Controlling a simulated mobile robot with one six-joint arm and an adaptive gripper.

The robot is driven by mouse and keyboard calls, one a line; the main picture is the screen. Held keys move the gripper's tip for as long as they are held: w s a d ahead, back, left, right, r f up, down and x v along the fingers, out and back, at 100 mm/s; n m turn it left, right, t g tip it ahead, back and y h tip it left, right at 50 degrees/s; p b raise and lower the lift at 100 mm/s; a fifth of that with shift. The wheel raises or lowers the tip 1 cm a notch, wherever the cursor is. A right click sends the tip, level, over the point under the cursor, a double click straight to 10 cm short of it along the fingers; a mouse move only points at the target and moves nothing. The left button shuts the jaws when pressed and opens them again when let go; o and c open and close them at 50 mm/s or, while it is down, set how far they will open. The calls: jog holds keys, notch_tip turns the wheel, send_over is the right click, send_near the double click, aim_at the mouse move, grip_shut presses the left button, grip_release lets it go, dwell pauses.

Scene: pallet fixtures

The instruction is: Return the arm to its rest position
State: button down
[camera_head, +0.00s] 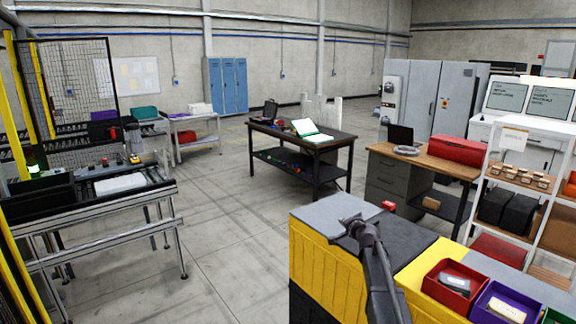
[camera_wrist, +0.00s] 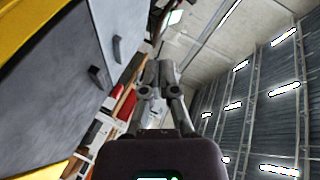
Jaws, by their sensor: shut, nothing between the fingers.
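My gripper (camera_wrist: 158,70) shows in the wrist view, with its fingers drawn together and nothing between them. It points up toward the roof and hangs clear of any surface. In the head view my dark arm (camera_head: 372,245) is folded at the front, above a dark surface beside a yellow side wall. The fingertips cannot be made out in the head view.
A red bin (camera_head: 451,284) and a purple bin (camera_head: 503,303) stand at the lower right. A shelf rack (camera_head: 541,211) and wooden-topped desk (camera_head: 420,160) stand behind. A dark table (camera_head: 300,137) is farther back, and a conveyor (camera_head: 100,215) is left. Open floor lies between.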

jog(key=s+a+f+n+g+y+b, duration=0.15)
jog(key=s+a+f+n+g, duration=0.3)
jog(key=s+f, duration=0.55)
jog(key=s+f+n+g+h+b, duration=0.1)
jog(key=s+f+n+g+b, duration=0.1)
jog(key=s, duration=0.8)
jog(key=s+f+n+g+h+b, duration=0.2)
jog(key=s+f+g, duration=0.2)
jog(key=s, duration=0.7)
jog(key=s+f+n+g+h+b, duration=0.2)
jog(key=s+f, duration=0.3)
jog(key=s, duration=0.6)
jog(key=shift+s+g, duration=0.2)
jog(key=shift+g, duration=0.55)
